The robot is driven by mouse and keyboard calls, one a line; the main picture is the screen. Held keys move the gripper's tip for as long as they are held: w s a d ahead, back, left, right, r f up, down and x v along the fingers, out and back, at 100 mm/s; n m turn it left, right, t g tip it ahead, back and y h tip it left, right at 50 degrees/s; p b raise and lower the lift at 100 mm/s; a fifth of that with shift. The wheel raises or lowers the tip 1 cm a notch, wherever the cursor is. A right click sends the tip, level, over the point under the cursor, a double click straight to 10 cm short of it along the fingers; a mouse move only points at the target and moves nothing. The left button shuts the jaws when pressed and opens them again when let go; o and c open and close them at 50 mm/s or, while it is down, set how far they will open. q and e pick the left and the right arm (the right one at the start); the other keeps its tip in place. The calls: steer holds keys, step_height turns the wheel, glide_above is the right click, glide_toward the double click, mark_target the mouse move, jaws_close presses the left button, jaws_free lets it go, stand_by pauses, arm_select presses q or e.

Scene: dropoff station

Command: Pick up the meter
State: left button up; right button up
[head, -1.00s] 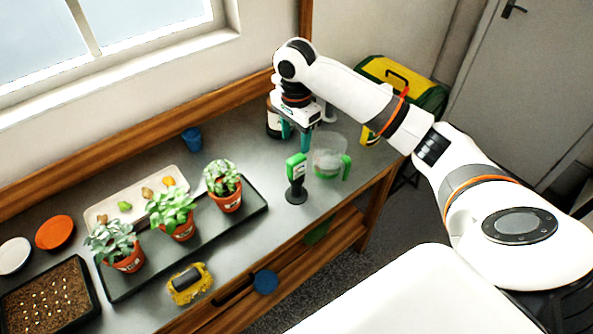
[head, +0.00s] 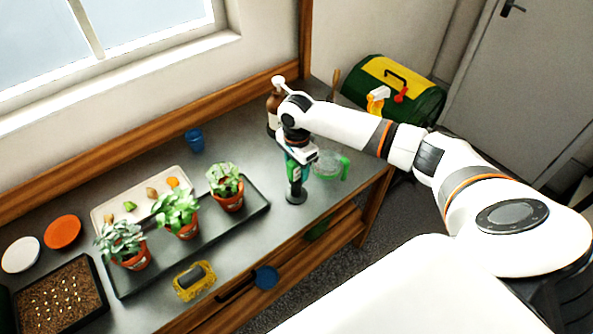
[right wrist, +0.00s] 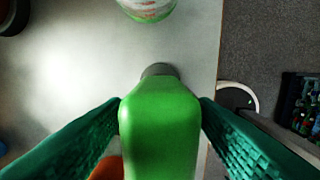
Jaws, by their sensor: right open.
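The meter (head: 296,188) stands upright on the grey bench, with a green top and a dark round base. In the head view its upper part is mostly hidden by my right gripper (head: 297,165), which is over it. In the right wrist view the meter's green head (right wrist: 160,125) lies between the two teal fingers of my right gripper (right wrist: 160,118). The fingers are open, one on each side, very close to the meter's sides; I cannot tell whether they touch it. My left gripper is not in view.
A clear jug with a green handle (head: 343,168) stands just right of the meter. A brown pump bottle (head: 274,108) is behind. A black tray (head: 262,207) with potted plants is to the left.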

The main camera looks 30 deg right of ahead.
steer(key=shift+f, duration=0.15)
steer(key=shift+c, duration=0.4)
steer(key=c, duration=0.9)
steer(key=shift+c, duration=0.6)
